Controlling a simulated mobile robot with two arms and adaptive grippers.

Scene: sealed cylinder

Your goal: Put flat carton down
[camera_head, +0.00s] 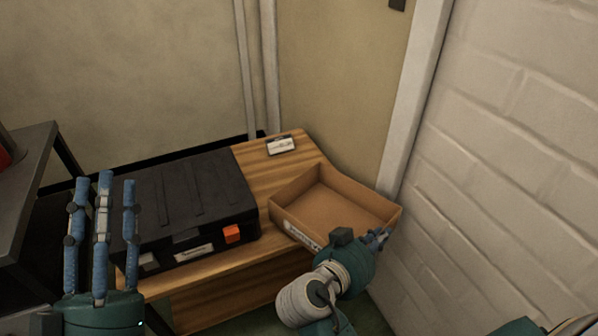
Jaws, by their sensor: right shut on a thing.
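The flat carton (335,197) is a shallow, open brown cardboard tray with a white label on its near side. It looks empty. It sits at or just over the right end of a wooden bench; I cannot tell whether its base touches the wood. My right gripper (378,240) is shut on the carton's near right corner, its fingers partly hidden by the hand. My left gripper (103,190) is at the lower left with its blue fingers upright, spread and empty, in front of the black case.
A black case (185,200) with an orange latch lies on the left of the wooden bench (255,165). A small white-labelled item (281,146) lies at the back of the bench. A white brick wall (500,130) stands close on the right. A dark shelf (25,175) is at the left.

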